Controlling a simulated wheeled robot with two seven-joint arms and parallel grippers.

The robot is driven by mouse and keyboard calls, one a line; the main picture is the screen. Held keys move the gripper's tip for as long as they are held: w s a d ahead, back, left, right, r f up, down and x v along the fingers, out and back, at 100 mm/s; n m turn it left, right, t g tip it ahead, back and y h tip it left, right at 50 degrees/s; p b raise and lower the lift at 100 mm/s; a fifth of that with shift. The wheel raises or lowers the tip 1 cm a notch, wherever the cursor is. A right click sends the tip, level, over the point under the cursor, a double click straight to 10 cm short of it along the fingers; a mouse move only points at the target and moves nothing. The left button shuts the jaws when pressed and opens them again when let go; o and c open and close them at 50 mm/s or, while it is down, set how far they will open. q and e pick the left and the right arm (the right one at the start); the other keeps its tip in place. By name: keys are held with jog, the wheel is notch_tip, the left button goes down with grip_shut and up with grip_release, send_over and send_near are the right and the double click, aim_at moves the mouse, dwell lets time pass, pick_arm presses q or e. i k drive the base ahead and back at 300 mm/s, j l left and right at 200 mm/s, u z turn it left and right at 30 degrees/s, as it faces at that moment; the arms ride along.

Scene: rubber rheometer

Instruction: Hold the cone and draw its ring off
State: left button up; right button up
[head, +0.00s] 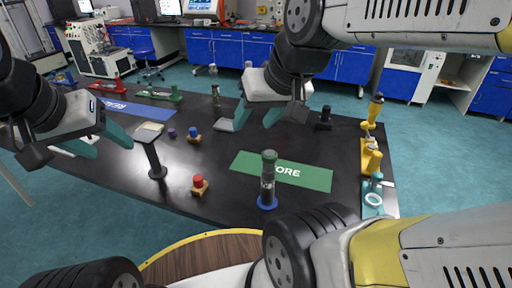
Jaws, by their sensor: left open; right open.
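No part is plainly a cone with a ring. A dark grey upright cylinder (267,180) with a green top stands at the front edge of the green mat, with a blue ring-like base (267,203) around its foot. A white ring (373,200) lies on a teal piece (371,212) at the table's right edge. My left gripper (104,142) is open and empty above the table's left part. My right gripper (255,121) is open and empty above the middle, behind the green mat. Both are apart from these parts.
The black table (220,160) holds a green mat (310,178), a blue mat (140,107), a black stand (156,165), red (198,184) and blue (193,132) knobbed pieces, a dark block (323,120) and a yellow fixture (371,155). Bare tabletop lies left of the green mat.

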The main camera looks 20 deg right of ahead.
aim_at(269, 161)
jog(key=k+l, duration=0.95)
